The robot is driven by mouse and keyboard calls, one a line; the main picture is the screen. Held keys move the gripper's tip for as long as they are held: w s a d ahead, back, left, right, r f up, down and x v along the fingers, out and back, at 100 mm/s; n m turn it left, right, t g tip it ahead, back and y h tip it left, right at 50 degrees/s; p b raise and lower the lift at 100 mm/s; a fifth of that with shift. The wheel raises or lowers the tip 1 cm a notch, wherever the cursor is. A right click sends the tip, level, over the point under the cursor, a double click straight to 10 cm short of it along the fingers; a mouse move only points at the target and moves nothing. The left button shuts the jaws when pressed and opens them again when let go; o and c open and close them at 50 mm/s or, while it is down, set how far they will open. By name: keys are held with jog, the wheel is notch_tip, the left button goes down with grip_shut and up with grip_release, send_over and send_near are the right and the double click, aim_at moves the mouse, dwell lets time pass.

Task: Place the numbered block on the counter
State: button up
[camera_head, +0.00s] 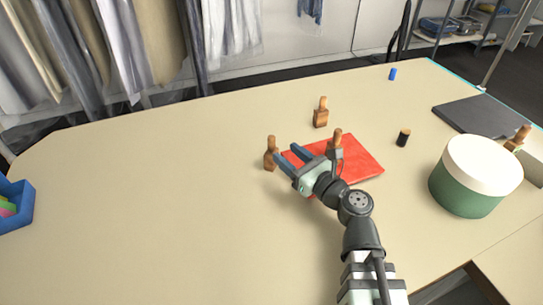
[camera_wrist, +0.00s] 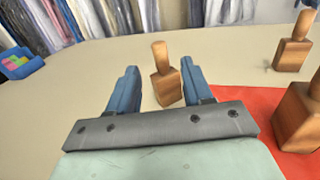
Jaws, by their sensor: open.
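Several wooden blocks with upright handles stand on the counter (camera_head: 150,165); I can make out no number on any of them. One wooden block (camera_head: 271,155) stands just off the tips of my gripper (camera_head: 288,153). In the wrist view this block (camera_wrist: 166,88) shows upright between the two blue fingers of my gripper (camera_wrist: 158,68), which are open and empty. A second block (camera_head: 320,115) stands farther back and also shows in the wrist view (camera_wrist: 291,54). A third (camera_head: 336,141) stands on the red flat item, partly hidden by my wrist; it is large at the right of the wrist view (camera_wrist: 303,112).
The red flat item (camera_head: 362,163) lies beside my gripper. A black cylinder (camera_head: 403,138), a green tub with a white lid (camera_head: 468,195), a dark flat panel (camera_head: 483,115) and another wooden piece (camera_head: 519,138) are at right. A blue bin (camera_head: 20,204) is at far left. The counter's left-centre is clear.

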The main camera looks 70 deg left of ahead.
aim_at(274, 144)
jog(key=shift+x, duration=3.8)
jog(key=shift+c, duration=0.5)
grip_shut()
